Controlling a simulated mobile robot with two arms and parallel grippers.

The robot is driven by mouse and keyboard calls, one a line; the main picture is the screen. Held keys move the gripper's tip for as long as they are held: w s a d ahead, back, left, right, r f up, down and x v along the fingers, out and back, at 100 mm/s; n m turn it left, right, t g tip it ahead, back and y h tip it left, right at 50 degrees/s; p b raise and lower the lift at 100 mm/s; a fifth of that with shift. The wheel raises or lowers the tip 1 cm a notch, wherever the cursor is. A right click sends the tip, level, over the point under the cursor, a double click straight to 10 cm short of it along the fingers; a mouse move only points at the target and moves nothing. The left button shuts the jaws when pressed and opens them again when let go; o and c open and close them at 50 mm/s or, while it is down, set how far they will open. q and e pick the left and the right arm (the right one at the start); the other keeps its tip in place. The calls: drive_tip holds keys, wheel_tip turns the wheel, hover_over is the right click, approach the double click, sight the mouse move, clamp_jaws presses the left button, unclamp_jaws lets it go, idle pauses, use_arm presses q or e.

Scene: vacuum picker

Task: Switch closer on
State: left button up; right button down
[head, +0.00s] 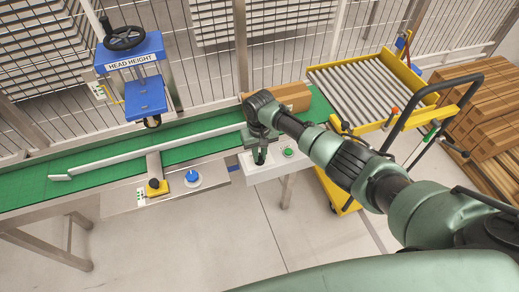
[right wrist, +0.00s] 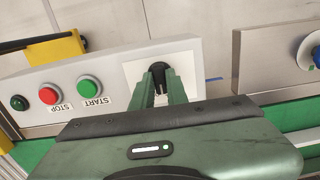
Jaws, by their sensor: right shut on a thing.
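The case closer's white control box (head: 275,168) sits at the front edge of the green conveyor. In the right wrist view it carries a green START button (right wrist: 89,87), a red STOP button (right wrist: 48,96) and a dark green lamp (right wrist: 19,102). A black knob (right wrist: 159,67) stands on the box's pale plate (right wrist: 188,64). My right gripper (head: 260,158) is shut on the black knob, its green fingers (right wrist: 161,84) on either side of it. The fingers hide part of the knob, so its setting cannot be read. My left gripper is out of view.
A brown carton (head: 293,95) lies on the green belt (head: 105,158) behind my right wrist. A blue head with a handwheel (head: 125,38) stands over the belt. A yellow roller cart (head: 375,88) and stacked cartons (head: 482,120) are at the right. The floor in front is clear.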

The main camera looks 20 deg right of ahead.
drive_tip(key=shift+m+p, duration=1.25)
drive_tip(key=shift+m, duration=0.85)
drive_tip(key=c, duration=1.4)
unclamp_jaws()
drive_tip(key=shift+r, duration=0.1)
wheel_tip(320, 180, up, 8)
drive_tip(key=shift+f+p, duration=0.15)
drive_tip(key=shift+p, duration=0.35)
